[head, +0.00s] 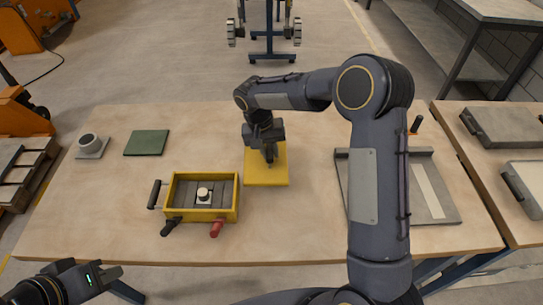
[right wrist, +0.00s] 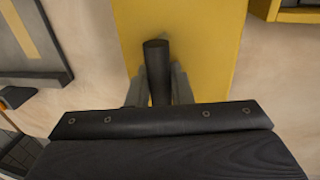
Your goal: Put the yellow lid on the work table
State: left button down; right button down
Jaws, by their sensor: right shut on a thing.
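The yellow lid (head: 265,175) is a flat yellow plate over the middle of the work table (head: 310,235), right of the yellow box. I cannot tell whether it rests on the table or hangs just above it. My right gripper (head: 269,152) is above the lid, shut on its dark upright handle. In the right wrist view the handle (right wrist: 157,70) stands between the fingers, with the yellow plate (right wrist: 200,35) below. My left gripper (head: 108,275) is off the table's front left edge, apart from everything; its jaw opening is unclear.
The yellow box (head: 238,205) holds a grey bed with a small pale-topped piece (head: 203,195). A green plate (head: 147,143) and a grey cup-like piece (head: 90,146) lie at left. A grey tray (head: 440,205) is at right, partly behind my arm.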

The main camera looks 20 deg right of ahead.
jog(key=shift+w+d+f, duration=0.1)
jog(key=shift+d+f, duration=0.1)
jog(key=shift+w+d+f, duration=0.1)
jog(key=shift+d+f, duration=0.05)
jog(key=shift+f, duration=1.75)
jog(key=c, duration=1.3)
grip_release()
